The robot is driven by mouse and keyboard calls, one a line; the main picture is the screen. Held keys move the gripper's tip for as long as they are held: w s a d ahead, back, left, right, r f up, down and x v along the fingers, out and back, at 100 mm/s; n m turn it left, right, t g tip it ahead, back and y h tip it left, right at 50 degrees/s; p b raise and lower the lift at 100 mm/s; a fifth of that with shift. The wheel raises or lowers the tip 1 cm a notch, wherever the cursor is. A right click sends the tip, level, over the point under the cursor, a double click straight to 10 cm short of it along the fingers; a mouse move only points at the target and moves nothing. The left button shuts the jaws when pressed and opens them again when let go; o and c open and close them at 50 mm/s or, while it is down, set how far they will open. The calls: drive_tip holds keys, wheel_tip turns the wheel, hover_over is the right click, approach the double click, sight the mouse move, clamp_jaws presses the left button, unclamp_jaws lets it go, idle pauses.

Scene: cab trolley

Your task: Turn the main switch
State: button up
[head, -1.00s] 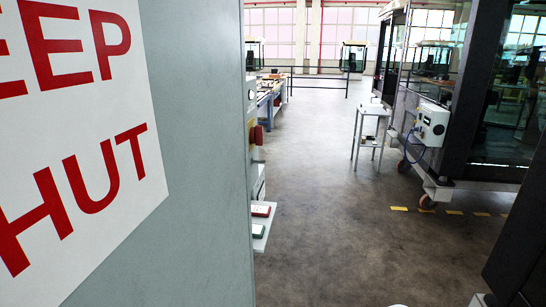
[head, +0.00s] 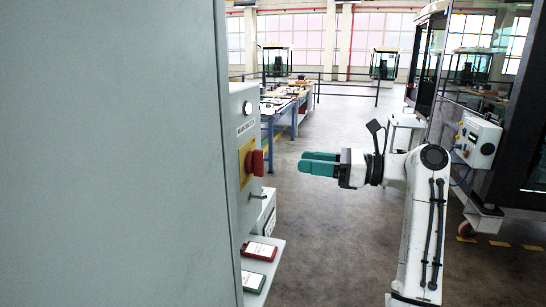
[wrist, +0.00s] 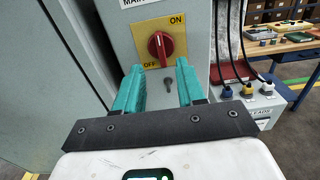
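The main switch is a red rotary knob (head: 256,162) on a yellow plate (head: 245,158), on the side face of a grey box. In the wrist view the red knob (wrist: 160,46) faces me, its grip bar close to upright. "ON" is at the plate's upper right and "OFF" at its lower left. My gripper (head: 304,163) has teal fingers and is apart from the knob, to its right in the head view. In the wrist view my gripper (wrist: 160,68) is open and empty, its fingers spread below the knob on either side.
A large grey cabinet panel (head: 115,150) fills the left. Below the switch, a shelf holds a red-framed card (head: 259,251) and a green-framed card (head: 253,281). A workbench (head: 285,105) stands behind; a wheeled frame with a white box (head: 478,142) stands right. The middle floor is open.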

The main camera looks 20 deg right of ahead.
sight(263, 157)
drive_tip(key=p+x, duration=0.1)
drive_tip(key=x, duration=0.8)
drive_tip(key=shift+w+a+p, duration=0.2)
drive_tip(key=shift+a+p, duration=0.1)
drive_tip(key=shift+p, duration=0.05)
drive_tip(key=shift+c, duration=0.2)
clamp_jaws()
